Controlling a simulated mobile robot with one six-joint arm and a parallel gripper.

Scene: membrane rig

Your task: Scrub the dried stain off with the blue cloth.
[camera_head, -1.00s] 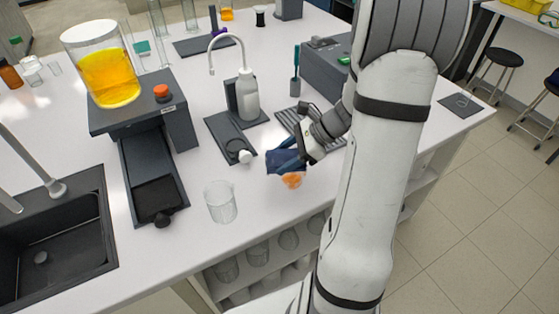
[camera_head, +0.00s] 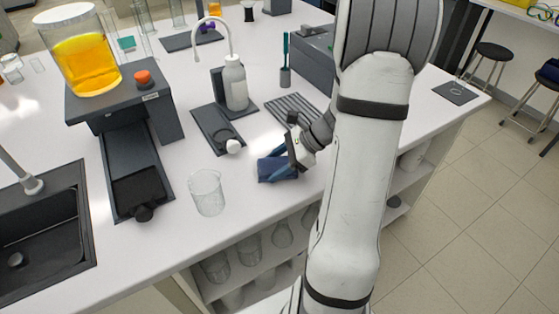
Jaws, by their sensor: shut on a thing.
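The blue cloth (camera_head: 276,170) is a dark blue folded piece low over the white bench top, near its front edge. My gripper (camera_head: 284,166) is shut on the cloth and comes in from the right. The cloth seems to touch the bench, though its underside cannot be seen. The orange stain does not show in the current view; the cloth and gripper cover the area where it was.
An empty glass beaker (camera_head: 207,194) stands left of the cloth. A white squeeze bottle (camera_head: 235,84) on a dark stand, a grey rack (camera_head: 292,108) and a brush in a holder (camera_head: 286,74) stand behind. The dark sink (camera_head: 45,235) is at far left.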

